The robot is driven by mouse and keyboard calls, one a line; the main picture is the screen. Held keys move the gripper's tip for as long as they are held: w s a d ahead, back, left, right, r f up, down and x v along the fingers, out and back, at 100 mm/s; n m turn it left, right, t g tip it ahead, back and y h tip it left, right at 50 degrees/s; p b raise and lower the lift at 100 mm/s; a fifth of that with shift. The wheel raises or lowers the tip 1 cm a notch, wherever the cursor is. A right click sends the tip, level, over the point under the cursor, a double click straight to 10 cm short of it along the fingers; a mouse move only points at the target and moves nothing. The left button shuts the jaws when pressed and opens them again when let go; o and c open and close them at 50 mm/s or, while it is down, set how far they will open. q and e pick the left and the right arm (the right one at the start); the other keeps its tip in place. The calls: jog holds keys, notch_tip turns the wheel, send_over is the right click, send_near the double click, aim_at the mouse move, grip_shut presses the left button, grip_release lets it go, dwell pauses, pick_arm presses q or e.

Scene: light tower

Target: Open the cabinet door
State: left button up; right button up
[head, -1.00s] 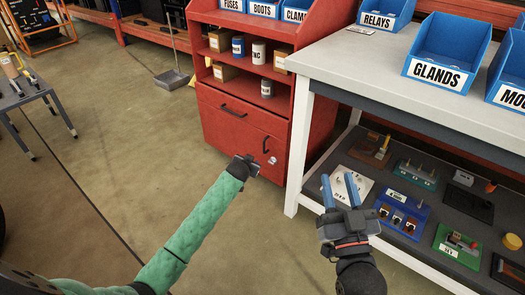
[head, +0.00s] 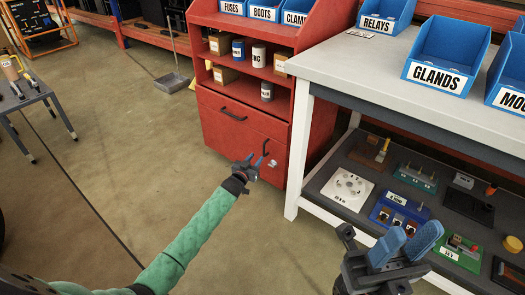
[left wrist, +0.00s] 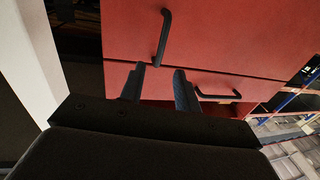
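The red cabinet (head: 225,140) stands in the middle of the head view, with a drawer above a door, both closed. The door's dark upright handle (head: 265,147) is just beyond my left gripper (head: 250,161). In the left wrist view, the door handle (left wrist: 163,38) lies past the fingertips, roughly in line with the gap between them, not gripped. My left gripper (left wrist: 160,75) is open and empty. The drawer's dark handle (head: 232,114) also shows in the left wrist view (left wrist: 218,96). My right gripper (head: 405,240) has its blue fingers apart, empty, in front of the workbench.
A white-topped workbench (head: 385,75) stands right of the cabinet; its leg (head: 298,150) is near the door. Its lower shelf (head: 345,158) holds several boards and parts. A small lock plate (head: 272,162) is on the door. The floor (head: 130,150) to the left is clear.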

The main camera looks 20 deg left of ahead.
aim_at(264, 148)
pick_arm(q)
jog(key=shift+w+d+b, duration=0.2)
jog(key=shift+w+b, duration=0.15)
jog(key=shift+w, duration=0.9)
jog(key=shift+w+d+b, duration=0.2)
jog(key=shift+w+b, duration=0.15)
jog(key=shift+w, duration=0.85)
jog(key=shift+w+d+b, duration=0.2)
jog(key=shift+w+b, duration=0.15)
jog(key=shift+w, duration=0.9)
grip_shut()
